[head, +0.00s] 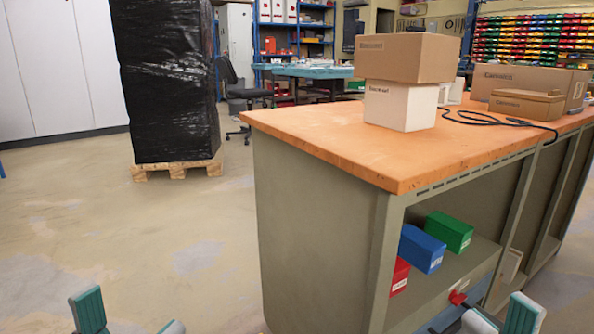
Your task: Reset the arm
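My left gripper (130,318) shows at the bottom left edge, its two teal-tipped fingers apart with only floor seen between them. My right gripper (502,316) shows at the bottom right, in front of the workbench's lower part. Its two fingers stand apart, and I see nothing held between them. Both grippers are cut off by the lower frame edge. A red box (399,276), a blue box (422,248) and a green box (449,232) stand on the shelf inside the workbench, clear of both grippers.
The workbench (290,130) with an orange top fills the right side. A brown carton (407,57) sits on a white box (401,105). A black cable (500,119) and more cartons (527,103) lie behind. A black-wrapped pallet load (168,80) stands left. The floor at left is clear.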

